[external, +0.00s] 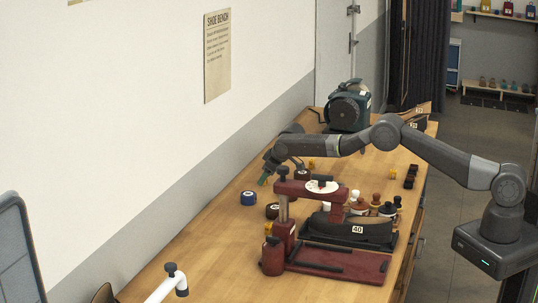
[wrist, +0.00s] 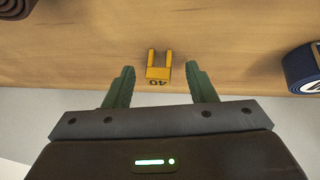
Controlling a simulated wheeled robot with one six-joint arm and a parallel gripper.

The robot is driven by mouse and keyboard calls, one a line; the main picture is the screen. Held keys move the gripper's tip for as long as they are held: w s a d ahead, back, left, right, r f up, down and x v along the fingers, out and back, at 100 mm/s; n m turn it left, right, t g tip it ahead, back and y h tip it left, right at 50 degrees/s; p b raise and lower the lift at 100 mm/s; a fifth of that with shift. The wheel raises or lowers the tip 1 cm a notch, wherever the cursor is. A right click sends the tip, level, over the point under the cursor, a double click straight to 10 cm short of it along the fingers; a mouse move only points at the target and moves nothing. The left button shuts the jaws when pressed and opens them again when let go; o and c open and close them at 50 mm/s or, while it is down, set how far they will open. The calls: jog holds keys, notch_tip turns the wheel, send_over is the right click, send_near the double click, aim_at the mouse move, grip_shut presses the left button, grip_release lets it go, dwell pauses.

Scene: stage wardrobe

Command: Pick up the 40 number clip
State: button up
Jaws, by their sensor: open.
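The 40 number clip is a small yellow two-pronged piece (wrist: 158,72) on the wooden bench in the wrist view, with "40" upside down on its near end. My gripper (wrist: 160,72) is open, with one green finger on each side of the clip and a gap at both sides. I cannot tell how far above the bench the fingertips are. In the external view my gripper (external: 264,180) points down over the wall side of the bench. I cannot make out this clip there.
A blue roll (wrist: 304,70) lies to the right of the clip; it also shows in the external view (external: 248,198). A dark red stand (external: 340,265) and a black shoe (external: 340,232) with a "40" tag stand nearer. Other yellow pieces (external: 364,144) lie about. The wall (external: 150,130) borders the bench.

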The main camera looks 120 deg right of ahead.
jog(key=c, duration=1.1)
